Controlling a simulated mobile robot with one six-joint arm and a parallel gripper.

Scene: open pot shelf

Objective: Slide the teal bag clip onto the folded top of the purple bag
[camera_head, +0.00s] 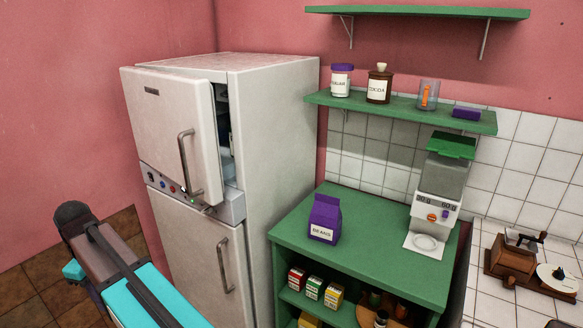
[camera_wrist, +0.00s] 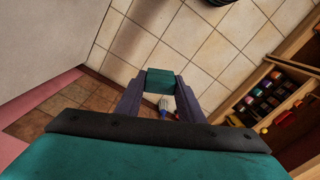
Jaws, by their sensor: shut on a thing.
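The purple bag (camera_head: 325,218) stands upright on the green counter, its folded top upward and its white label reading BEANS. In the wrist view, my gripper (camera_wrist: 160,88) is shut on the teal bag clip (camera_wrist: 161,82), a small block held across between the two dark purple fingertips. The bag is not in the wrist view, and the clip is held over tiled floor, away from the bag.
A white fridge (camera_head: 272,150) with its upper door (camera_head: 170,125) ajar stands between my arm and the counter (camera_head: 375,250). A grinder (camera_head: 440,185) is right of the bag. A green shelf (camera_head: 400,108) with jars hangs above. Counter space around the bag is clear.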

